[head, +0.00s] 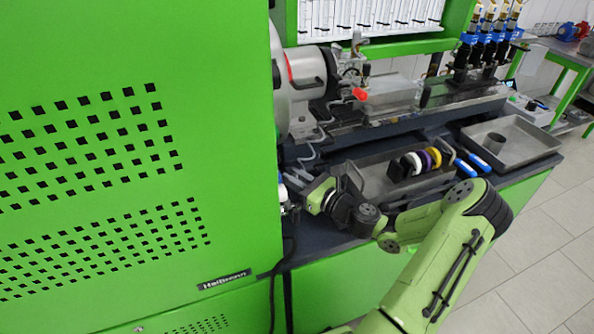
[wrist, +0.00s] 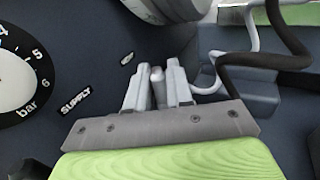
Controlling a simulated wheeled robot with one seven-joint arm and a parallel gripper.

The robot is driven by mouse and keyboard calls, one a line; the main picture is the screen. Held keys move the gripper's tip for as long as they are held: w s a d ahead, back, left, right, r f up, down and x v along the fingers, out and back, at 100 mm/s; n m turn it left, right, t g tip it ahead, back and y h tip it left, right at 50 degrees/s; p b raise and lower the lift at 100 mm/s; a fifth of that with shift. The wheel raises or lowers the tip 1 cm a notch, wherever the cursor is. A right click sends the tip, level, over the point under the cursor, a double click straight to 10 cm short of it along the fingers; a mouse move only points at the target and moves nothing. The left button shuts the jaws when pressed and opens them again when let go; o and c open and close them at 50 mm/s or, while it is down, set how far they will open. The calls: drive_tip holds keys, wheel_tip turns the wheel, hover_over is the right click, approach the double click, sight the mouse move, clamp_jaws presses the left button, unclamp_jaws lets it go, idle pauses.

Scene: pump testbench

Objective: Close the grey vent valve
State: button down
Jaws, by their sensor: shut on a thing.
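The valve's body below the handle is hidden by my fingers and the gripper's plate. In the head view my gripper (head: 292,190) is low beside the right edge of the green cabinet; its fingertips are small there, and the valve cannot be made out.
A pressure gauge (wrist: 18,75) and a SUPPLY label (wrist: 76,98) lie left of my fingers. A grey hose (wrist: 252,35) and a black hose (wrist: 285,65) run close on the right. The green cabinet (head: 130,160) blocks the left. A tray with coloured rings (head: 380,182) stands right of my wrist.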

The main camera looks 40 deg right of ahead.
drive_tip(key=shift+s+a+h, duration=0.1)
drive_tip(key=shift+a+h, duration=0.05)
drive_tip(key=shift+h, duration=0.25)
drive_tip(key=c, duration=1.2)
unclamp_jaws()
drive_tip(key=s+d, duration=0.1)
drive_tip(key=s, duration=0.4)
drive_tip(key=s+d+p, duration=0.1)
drive_tip(key=s, duration=0.4)
drive_tip(key=s+d+p, duration=0.1)
drive_tip(key=s, duration=0.4)
drive_tip(key=shift+s, duration=0.25)
